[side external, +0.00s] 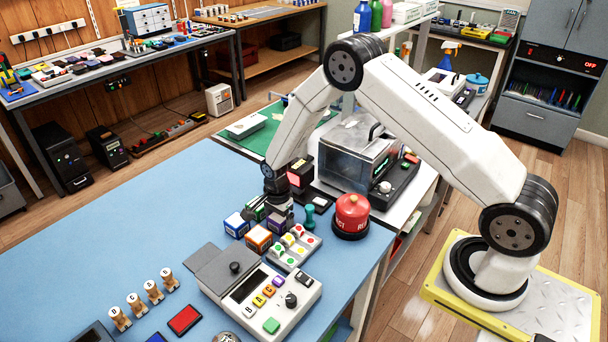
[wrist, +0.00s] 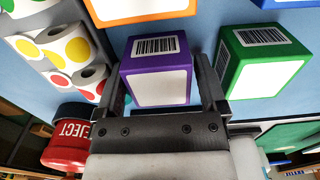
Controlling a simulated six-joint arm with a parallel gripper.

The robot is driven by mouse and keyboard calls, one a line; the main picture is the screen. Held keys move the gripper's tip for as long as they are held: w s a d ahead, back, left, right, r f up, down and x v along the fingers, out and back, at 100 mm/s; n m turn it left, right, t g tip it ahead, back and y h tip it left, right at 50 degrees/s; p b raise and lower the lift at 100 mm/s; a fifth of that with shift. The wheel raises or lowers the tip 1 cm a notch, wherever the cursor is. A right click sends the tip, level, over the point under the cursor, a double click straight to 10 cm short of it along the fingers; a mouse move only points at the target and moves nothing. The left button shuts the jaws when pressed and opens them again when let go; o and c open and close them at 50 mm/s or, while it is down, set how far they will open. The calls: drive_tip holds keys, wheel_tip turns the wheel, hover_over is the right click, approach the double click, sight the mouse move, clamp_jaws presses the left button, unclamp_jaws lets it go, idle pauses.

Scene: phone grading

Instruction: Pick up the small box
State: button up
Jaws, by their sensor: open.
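Several small boxes with white labels stand together on the blue table top. A purple box (wrist: 156,72) with a barcode lies between the two fingers of my gripper (wrist: 161,68) in the wrist view. The fingers are open, one on each side of it; I cannot tell whether either touches it. In the side view my gripper (side external: 275,190) is low over the group and hides part of it. A green box (wrist: 264,62) is to the right of the purple box. An orange box (side external: 258,239) and a blue box (side external: 236,226) show in the side view.
A tray of coloured sticker rolls (side external: 293,247) stands close in front of the boxes. A red reject bin (side external: 351,212) is to its right. A grey console (side external: 262,291) with buttons is in front. A clear-sided machine (side external: 348,158) stands behind. The blue table (side external: 130,225) is clear at left.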

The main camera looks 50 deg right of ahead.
idle(0.4)
drive_tip(key=c, duration=1.1)
drive_tip(key=shift+o, duration=0.2)
drive_tip(key=shift+r, duration=0.15)
drive_tip(key=shift+r, duration=0.75)
drive_tip(key=s+r, duration=0.3)
drive_tip(key=r, duration=0.2)
drive_tip(key=s+r, duration=0.2)
drive_tip(key=shift+s+a+r, duration=0.1)
drive_tip(key=shift+s+r, duration=0.2)
drive_tip(key=s+r, duration=0.3)
drive_tip(key=s, duration=0.5)
drive_tip(key=shift+s+a+r, duration=0.2)
drive_tip(key=shift+r, duration=0.1)
drive_tip(key=shift+w, duration=0.1)
